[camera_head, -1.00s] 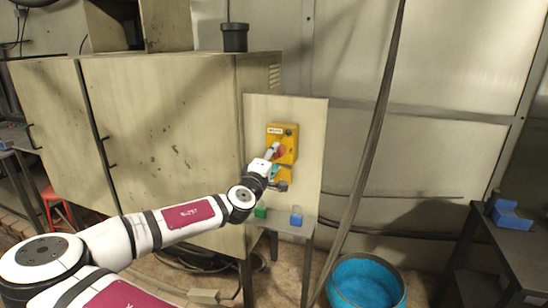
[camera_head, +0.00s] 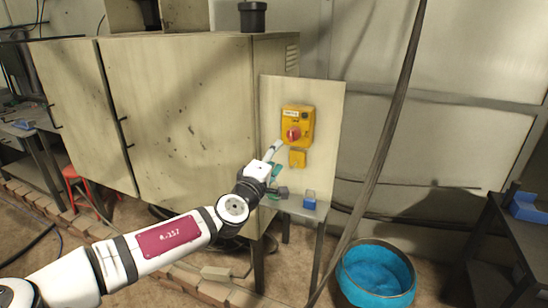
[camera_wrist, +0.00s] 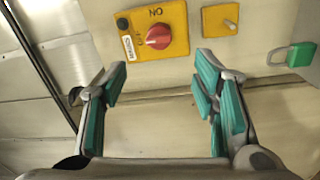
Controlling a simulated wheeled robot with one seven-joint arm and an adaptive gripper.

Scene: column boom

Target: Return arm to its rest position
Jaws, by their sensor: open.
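My arm (camera_head: 172,240) reaches forward from the lower left in the head view. My gripper (camera_wrist: 162,84) is open and empty, with its teal finger pads wide apart in the wrist view. In the head view my gripper (camera_head: 275,161) is in front of the panel, low and left of the yellow switch box (camera_head: 297,122). The box has a red knob (camera_head: 292,134), also clear in the wrist view (camera_wrist: 158,37). A smaller yellow plate (camera_head: 298,158) sits below the box. The fingers appear apart from the knob and plate.
A small table (camera_head: 318,212) under the panel holds a blue block (camera_head: 309,200). A green padlock (camera_wrist: 294,56) shows in the wrist view. A large cabinet (camera_head: 190,120) stands left. A blue tub (camera_head: 376,274) and dark table (camera_head: 505,235) are right. A cable hangs before the wall.

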